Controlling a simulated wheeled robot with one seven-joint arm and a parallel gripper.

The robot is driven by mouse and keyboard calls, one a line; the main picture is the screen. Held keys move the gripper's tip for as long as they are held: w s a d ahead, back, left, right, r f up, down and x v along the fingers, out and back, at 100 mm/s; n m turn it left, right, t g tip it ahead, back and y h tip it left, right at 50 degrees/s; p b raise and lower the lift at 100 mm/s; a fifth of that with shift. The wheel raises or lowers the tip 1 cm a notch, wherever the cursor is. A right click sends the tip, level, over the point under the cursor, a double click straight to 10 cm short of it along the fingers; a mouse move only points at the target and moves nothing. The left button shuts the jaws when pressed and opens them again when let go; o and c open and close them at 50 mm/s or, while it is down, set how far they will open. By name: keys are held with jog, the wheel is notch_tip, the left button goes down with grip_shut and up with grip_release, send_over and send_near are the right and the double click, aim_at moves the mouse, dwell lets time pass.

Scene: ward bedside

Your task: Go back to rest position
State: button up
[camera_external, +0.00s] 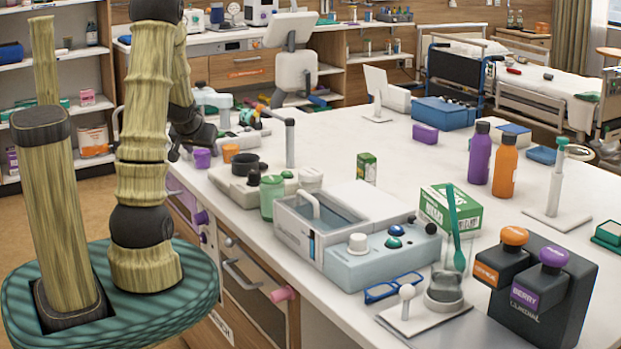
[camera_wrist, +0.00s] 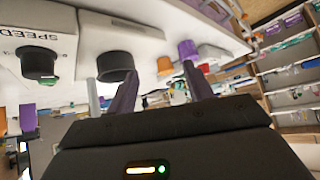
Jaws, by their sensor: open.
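My gripper (camera_wrist: 160,88) is open, with its two dark fingers apart and nothing held between them in the wrist view. In the external view my gripper (camera_external: 178,150) hangs at the left edge of the white counter (camera_external: 335,140), just left of a small purple cup (camera_external: 202,158) and an orange cup (camera_external: 231,153). My arm bends over at the top and comes down to it. The fingertips are small and partly unclear there. The wrist view is tilted, and a black round vessel (camera_wrist: 114,64) shows beyond the left finger.
A black pot (camera_external: 246,163), a grey-blue sink unit (camera_external: 300,235), a green jar (camera_external: 271,197) and a thin post (camera_external: 290,143) stand along the counter's near side. Shelves (camera_external: 75,105) stand at the left. Purple (camera_external: 479,152) and orange (camera_external: 505,165) bottles stand farther right. The counter's middle is fairly clear.

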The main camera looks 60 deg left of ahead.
jog(key=w+d+r+m+h+p, duration=0.1)
jog(key=w+d+p, duration=0.1)
jog(key=d, duration=0.5)
jog(key=w+d+r+m+h+p, duration=0.1)
jog(key=w+d+r+m, duration=0.1)
jog(key=d, duration=0.6)
jog(key=w+d+r+m+h+p, duration=0.1)
jog(key=w+d+r+h+p, duration=0.1)
jog(key=d, duration=0.6)
jog(key=shift+w+m+p, duration=0.25)
jog(key=shift+m+p, duration=0.05)
jog(key=shift+m, duration=0.1)
jog(key=d, duration=0.3)
jog(key=s+d+r+m+h+p, duration=0.1)
jog(key=d, duration=0.1)
jog(key=d+m+g+p, duration=0.1)
jog(key=d, duration=0.2)
jog(key=shift+s+d+r+h, duration=0.3)
jog(key=shift+d+h, duration=0.05)
jog(key=shift+h, duration=0.05)
jog(key=s+d+r+m+g+h+p, duration=0.1)
jog(key=s+d+m, duration=0.1)
jog(key=d, duration=0.5)
jog(key=shift+s+d+g+p, duration=0.3)
jog(key=shift+s+d+p, duration=0.1)
jog(key=shift+s, duration=0.45)
